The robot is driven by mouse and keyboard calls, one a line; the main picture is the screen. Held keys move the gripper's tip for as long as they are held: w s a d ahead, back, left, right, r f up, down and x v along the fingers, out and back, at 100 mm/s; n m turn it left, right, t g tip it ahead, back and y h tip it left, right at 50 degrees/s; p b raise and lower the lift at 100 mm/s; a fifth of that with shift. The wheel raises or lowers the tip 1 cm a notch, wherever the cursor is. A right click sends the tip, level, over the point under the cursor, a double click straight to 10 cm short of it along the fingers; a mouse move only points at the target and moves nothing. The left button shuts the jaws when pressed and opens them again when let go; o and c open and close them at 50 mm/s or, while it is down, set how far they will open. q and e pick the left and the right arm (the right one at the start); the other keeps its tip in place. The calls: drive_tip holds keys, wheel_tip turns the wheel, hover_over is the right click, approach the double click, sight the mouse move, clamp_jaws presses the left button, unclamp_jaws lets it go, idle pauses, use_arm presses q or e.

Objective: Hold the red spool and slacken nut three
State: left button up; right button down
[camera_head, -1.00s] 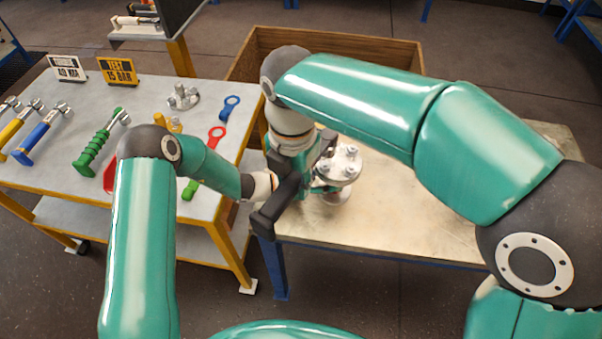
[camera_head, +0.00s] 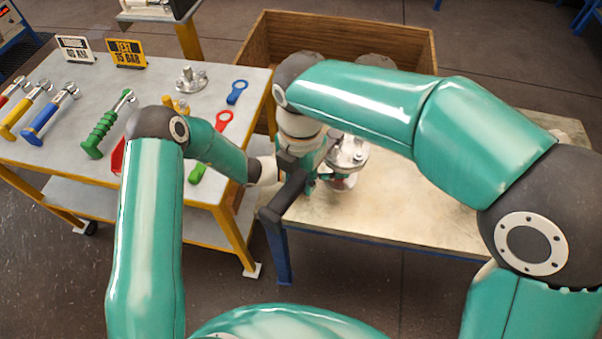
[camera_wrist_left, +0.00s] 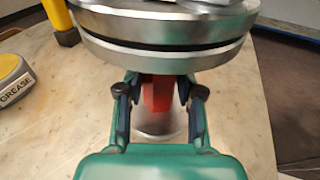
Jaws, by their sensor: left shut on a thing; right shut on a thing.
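The flanged vessel (camera_head: 350,152), a round metal flange with bolts on top, stands on the pale bench at centre. In the left wrist view, the red spool (camera_wrist_left: 158,92) shows below the thick metal flange (camera_wrist_left: 165,30). My left gripper (camera_wrist_left: 160,104) is shut on the spool, one finger on each side. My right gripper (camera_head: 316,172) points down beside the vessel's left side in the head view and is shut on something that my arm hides. Nut three cannot be picked out among the flange's bolts.
A tool cart (camera_head: 60,170) on the left carries hammer-like tools, a green-handled tool (camera_head: 105,125), coloured spanners (camera_head: 237,92) and sign cards. A wooden crate (camera_head: 400,40) is behind the bench. A grease tin (camera_wrist_left: 14,78) stands left of the vessel. The bench's right side (camera_head: 440,205) is clear.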

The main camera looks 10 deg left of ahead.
drive_tip(key=shift+f, duration=0.95)
drive_tip(key=d+r+n, duration=0.5)
drive_tip(key=shift+s+d+n, duration=0.3)
drive_tip(key=shift+s+d, duration=0.1)
idle(0.5)
drive_tip(key=shift+f, duration=0.1)
use_arm(q)
drive_tip(key=o, duration=1.1)
